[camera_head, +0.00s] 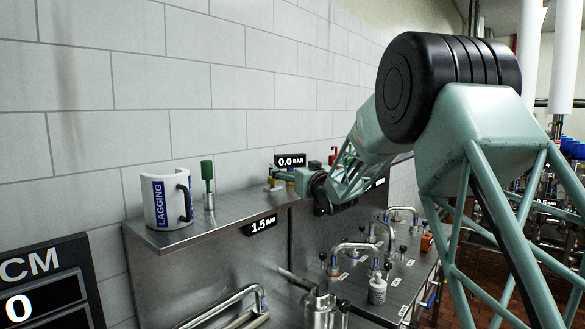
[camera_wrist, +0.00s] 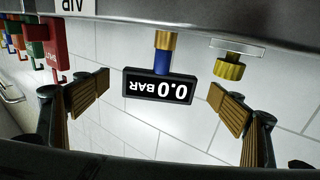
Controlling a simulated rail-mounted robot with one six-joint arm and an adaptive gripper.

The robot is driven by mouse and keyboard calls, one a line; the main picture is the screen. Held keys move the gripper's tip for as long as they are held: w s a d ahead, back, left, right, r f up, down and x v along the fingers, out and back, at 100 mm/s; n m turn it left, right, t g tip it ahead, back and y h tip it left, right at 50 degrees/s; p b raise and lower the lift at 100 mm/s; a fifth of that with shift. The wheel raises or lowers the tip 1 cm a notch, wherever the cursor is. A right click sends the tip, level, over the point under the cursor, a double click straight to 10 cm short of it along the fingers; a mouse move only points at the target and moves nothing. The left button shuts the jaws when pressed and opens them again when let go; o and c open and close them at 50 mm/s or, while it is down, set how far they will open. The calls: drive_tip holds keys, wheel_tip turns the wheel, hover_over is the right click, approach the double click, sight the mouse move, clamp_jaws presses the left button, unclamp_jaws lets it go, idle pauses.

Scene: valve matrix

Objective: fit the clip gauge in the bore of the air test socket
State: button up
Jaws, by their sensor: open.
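The clip gauge (camera_wrist: 160,86), a dark box reading 0.0 BAR, shows upside down in the wrist view. Its blue and brass stem (camera_wrist: 162,52) meets the shelf edge at the top of that picture. My gripper (camera_wrist: 159,101) is open, with one ribbed pad on each side of the gauge and a visible gap to both. My gripper (camera_head: 281,175) is small and partly hidden by my arm in the head view. I cannot make out the air test socket or its bore for certain.
A yellow knob (camera_wrist: 229,67) is close to the right pad. Bent pipes (camera_head: 350,247) stand on the bench below.

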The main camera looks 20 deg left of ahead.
drive_tip(key=shift+v, duration=5.1)
drive_tip(key=shift+r, duration=0.1)
wheel_tip(320, 180, up, 8)
drive_tip(key=p, duration=0.2)
